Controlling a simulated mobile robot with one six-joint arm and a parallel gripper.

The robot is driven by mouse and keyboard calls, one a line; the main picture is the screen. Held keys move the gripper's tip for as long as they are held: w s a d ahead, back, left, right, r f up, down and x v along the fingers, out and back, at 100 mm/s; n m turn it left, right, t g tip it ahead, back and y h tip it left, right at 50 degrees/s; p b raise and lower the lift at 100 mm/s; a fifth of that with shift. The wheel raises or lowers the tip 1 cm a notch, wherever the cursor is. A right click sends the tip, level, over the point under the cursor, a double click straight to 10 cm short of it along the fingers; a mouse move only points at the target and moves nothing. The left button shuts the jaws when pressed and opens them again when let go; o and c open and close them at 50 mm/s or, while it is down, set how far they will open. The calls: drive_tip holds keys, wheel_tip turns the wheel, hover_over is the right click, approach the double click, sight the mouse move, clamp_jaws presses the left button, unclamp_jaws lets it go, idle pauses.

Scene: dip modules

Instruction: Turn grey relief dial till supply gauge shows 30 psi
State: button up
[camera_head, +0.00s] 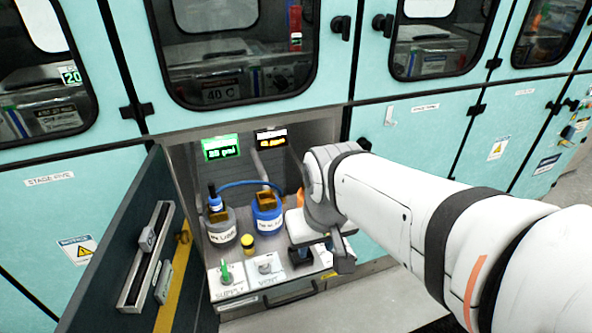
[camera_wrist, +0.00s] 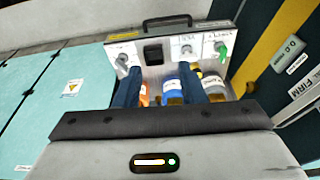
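The supply gauge (camera_head: 220,148) is a lit green display at the back of the cabinet bay. It reads in the twenties of psi, but the second digit is unclear. In the wrist view a grey dial (camera_wrist: 122,62) sits at the panel's left, by the tip of one finger; its label is too small to read, so I cannot confirm it is the relief dial. My gripper (camera_wrist: 159,68) is open, its two dark blue fingers apart with nothing clearly held. In the head view my gripper (camera_head: 320,257) hangs over the panel's right end and hides that part.
A green supply knob (camera_head: 225,272) and grey vent knob (camera_head: 265,265) stand on the panel (camera_head: 240,287). Behind are a grey bottle (camera_head: 221,232), a blue bottle (camera_head: 267,218) and a yellow cap (camera_head: 247,242). An open dark door (camera_head: 120,245) bounds the left.

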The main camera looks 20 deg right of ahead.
drive_tip(key=w+d+f+m+y+b, duration=0.1)
drive_tip(key=w+f+m+y+b, duration=0.2)
drive_tip(key=f+m+b, duration=0.45)
drive_tip(key=w+d+f+m+y+b, duration=0.1)
drive_tip(key=w+f+m+y+b, duration=0.2)
drive_tip(key=f+m+b, duration=0.5)
drive_tip(key=w+d+f+m+t+b, duration=0.3)
drive_tip(key=d+f+m+t+b, duration=0.15)
drive_tip(key=d+m, duration=0.35)
drive_tip(key=w+d+f+m+t+b, duration=0.4)
drive_tip(key=d+m+t+b, duration=0.1)
drive_tip(key=d+m, duration=0.2)
drive_tip(key=x, duration=0.2)
drive_tip(key=b+x, duration=0.1)
drive_tip(key=x, duration=0.2)
drive_tip(key=b+x, duration=0.1)
drive_tip(key=x, duration=0.1)
drive_tip(key=shift+w+r, duration=0.2)
drive_tip(key=shift+w, duration=0.05)
